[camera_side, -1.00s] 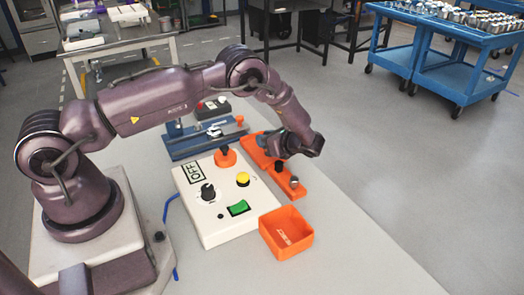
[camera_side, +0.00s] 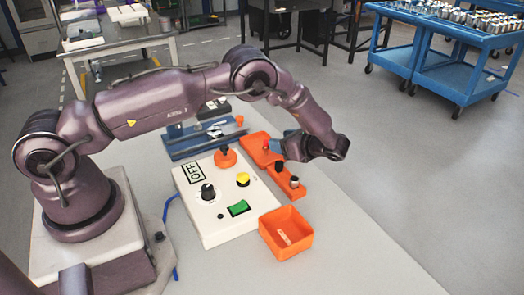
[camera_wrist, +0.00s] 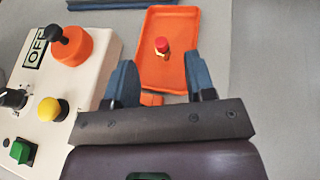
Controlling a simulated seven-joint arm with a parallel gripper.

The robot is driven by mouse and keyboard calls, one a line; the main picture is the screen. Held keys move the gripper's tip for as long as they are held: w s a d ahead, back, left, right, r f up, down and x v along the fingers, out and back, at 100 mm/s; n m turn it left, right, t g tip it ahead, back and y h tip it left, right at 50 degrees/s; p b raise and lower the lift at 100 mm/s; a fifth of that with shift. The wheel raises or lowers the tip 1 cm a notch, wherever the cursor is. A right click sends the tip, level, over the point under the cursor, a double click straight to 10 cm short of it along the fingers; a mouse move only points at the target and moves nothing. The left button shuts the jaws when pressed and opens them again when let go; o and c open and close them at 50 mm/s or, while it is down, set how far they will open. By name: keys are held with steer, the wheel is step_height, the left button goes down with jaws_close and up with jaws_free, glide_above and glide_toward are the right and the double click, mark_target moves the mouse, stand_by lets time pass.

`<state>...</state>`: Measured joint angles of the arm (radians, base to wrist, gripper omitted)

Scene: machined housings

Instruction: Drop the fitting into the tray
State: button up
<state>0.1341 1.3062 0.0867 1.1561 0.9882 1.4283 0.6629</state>
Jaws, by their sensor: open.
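The fitting (camera_wrist: 162,46), a small part with a red top and a brass-coloured lower part, sits inside the shallow orange tray (camera_wrist: 185,22) in the wrist view. The tray also shows in the side view (camera_side: 256,140), partly behind my gripper. My gripper (camera_wrist: 160,75) is open, with its two blue fingers apart and nothing between them. In the wrist view the fitting appears beyond the fingertips, not touched by them. In the side view my gripper (camera_side: 292,143) is just right of the tray, above the table.
An orange holder (camera_side: 291,189) with a dark part and a metal part adjoins the tray. A deep orange bin (camera_side: 286,247) stands nearer the camera. A white control box (camera_side: 215,224) with knobs and buttons is left. A blue fixture (camera_side: 185,150) lies behind. Table at right is bare.

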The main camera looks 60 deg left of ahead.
steer(key=v, duration=0.6)
steer(key=f, duration=0.1)
steer(key=s+f+n, duration=0.1)
steer(key=s+f+h, duration=0.1)
steer(key=shift+s+d, duration=0.1)
steer(key=shift+d, duration=0.15)
steer(key=shift+s+d+r+n+g+h, duration=0.3)
steer(key=shift+s+r+n+h, duration=0.1)
steer(key=shift+s+n+h, duration=0.35)
steer(key=s+d+r+n+t+h, duration=0.2)
steer(key=s+r+n+t+h, duration=0.2)
steer(key=s+r, duration=0.8)
steer(key=s+d+r+n+t+h, duration=0.2)
steer(key=s+r+n+t+h, duration=0.3)
steer(key=s+r+n, duration=0.3)
steer(key=shift+s+d+r+t+h, duration=0.3)
steer(key=shift+s+r+h, duration=0.45)
steer(key=shift+s+r, duration=2.65)
steer(key=shift+w+r+n, duration=0.25)
steer(key=shift+w+r, duration=0.8)
steer(key=shift+w, duration=0.05)
